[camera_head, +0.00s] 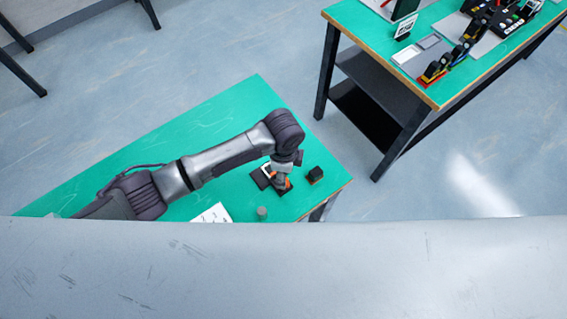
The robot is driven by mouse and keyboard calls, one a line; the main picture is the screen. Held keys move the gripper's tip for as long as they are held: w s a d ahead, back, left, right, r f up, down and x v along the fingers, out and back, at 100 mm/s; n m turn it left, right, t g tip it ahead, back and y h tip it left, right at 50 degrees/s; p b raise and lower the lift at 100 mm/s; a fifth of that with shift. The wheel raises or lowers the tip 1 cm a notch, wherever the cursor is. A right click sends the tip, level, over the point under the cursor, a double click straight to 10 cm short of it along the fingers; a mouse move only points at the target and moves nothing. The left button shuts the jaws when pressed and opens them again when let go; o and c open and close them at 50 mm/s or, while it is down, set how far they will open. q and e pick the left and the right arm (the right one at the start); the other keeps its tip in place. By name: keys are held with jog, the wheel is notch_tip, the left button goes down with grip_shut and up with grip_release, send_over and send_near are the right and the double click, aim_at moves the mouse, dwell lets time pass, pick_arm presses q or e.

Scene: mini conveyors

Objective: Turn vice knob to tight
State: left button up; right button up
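A small vice (262,180), dark with orange parts, sits on the green tabletop near its right end. My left arm comes in from the left and bends down over it. My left gripper (284,183) is at the vice, over its orange part; its fingers are too small and hidden to tell whether they are open or shut. I cannot make out the vice knob or its setting, as the wrist and gripper cover that area. My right gripper is not in view.
The green table (240,98) is mostly clear. A small black block (315,174), a grey cylinder (262,212) and a white card (212,213) are near the vice. A second green-topped table (365,22) with several devices stands at the upper right, across open floor.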

pick_arm(q)
notch_tip(320, 180, up, 5)
jog(key=shift+f, duration=0.1)
dwell(0.7)
